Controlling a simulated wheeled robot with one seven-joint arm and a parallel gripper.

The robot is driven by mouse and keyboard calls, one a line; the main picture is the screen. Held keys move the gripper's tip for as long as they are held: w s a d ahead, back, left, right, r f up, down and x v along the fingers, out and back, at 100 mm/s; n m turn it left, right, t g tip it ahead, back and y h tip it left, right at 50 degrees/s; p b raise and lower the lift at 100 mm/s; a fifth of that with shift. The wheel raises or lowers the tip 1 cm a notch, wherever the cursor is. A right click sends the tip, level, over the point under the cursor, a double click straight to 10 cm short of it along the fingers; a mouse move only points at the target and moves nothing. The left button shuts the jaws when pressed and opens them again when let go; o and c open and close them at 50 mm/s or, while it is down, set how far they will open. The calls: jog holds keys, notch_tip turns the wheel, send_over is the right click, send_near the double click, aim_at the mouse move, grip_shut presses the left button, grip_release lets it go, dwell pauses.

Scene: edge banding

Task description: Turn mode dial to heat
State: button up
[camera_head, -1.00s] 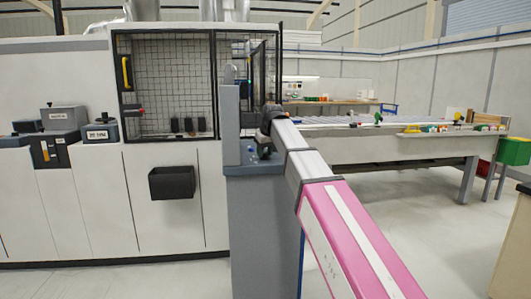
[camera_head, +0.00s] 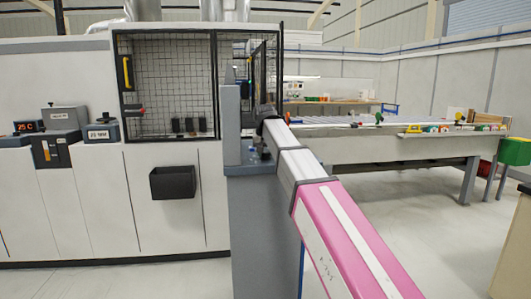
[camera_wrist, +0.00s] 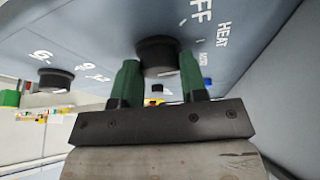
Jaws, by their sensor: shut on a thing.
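In the wrist view, a round black dial (camera_wrist: 157,50) stands out from a grey-blue panel (camera_wrist: 105,35). The letters "FF", "HEAT" and a smaller, unclear word are printed to its right. My gripper (camera_wrist: 158,72) has its two green fingers on either side of the dial and is shut on it. I cannot make out a pointer on the dial. In the head view, my arm reaches to the grey control pedestal (camera_head: 260,210); the gripper and the dial are hidden there.
A second black dial (camera_wrist: 55,79) with numbers is on the same panel, to the left. A mesh guard (camera_head: 165,75) stands behind the pedestal. A long workbench (camera_head: 400,150) is at the right.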

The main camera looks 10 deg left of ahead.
jog(key=o, duration=0.9)
jog(key=v, duration=1.1)
